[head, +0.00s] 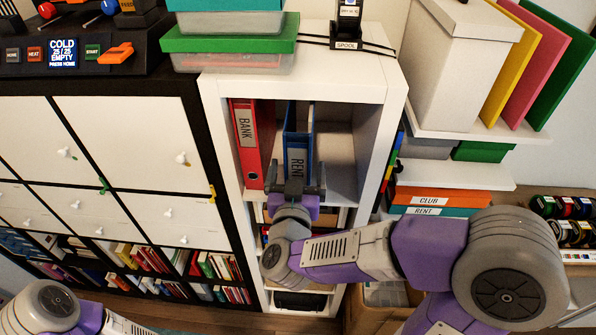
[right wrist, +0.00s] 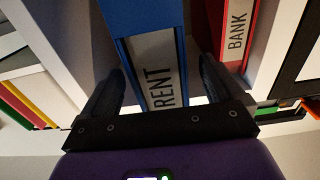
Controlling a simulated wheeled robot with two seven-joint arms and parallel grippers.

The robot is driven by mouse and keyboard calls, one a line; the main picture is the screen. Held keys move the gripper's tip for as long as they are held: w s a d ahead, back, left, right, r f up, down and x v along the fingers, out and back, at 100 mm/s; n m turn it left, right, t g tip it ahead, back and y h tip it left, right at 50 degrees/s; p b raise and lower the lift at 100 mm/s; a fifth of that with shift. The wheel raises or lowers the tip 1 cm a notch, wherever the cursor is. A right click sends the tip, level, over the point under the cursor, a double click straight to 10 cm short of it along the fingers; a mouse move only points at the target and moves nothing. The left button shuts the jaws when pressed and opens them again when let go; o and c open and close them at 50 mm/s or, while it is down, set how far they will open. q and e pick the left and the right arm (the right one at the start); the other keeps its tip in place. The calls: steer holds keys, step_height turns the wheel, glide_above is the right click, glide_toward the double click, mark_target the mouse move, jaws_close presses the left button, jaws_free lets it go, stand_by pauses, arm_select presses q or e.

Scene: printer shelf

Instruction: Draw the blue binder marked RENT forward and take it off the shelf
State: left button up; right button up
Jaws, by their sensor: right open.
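The blue binder marked RENT (head: 290,142) is in the upper compartment of the white shelf (head: 224,150). Its labelled spine faces out and sits lower in the head view than the red binder's spine. My right gripper (head: 297,184) is open at the lower part of this spine. In the right wrist view its two fingers (right wrist: 162,85) lie on either side of the blue binder (right wrist: 142,22), with no clear contact. The binder's lower end is hidden by the gripper. My left gripper is out of view; only part of that arm shows at lower left.
A red binder marked BANK (head: 251,160) stands left of the blue one; it also shows in the right wrist view (right wrist: 238,18). The compartment is empty to the right. Boxes (head: 440,200), one also marked RENT, stand right of the shelf. A green-lidded container (head: 230,40) sits on top.

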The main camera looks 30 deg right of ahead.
steer(key=shift+s+a+f+b, duration=0.2)
steer(key=shift+s+a+b, duration=0.05)
steer(key=shift+s+b, duration=0.1)
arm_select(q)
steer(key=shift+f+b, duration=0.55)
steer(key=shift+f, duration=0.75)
arm_select(e)
steer(key=shift+r+v, duration=0.2)
steer(key=shift+v, duration=0.95)
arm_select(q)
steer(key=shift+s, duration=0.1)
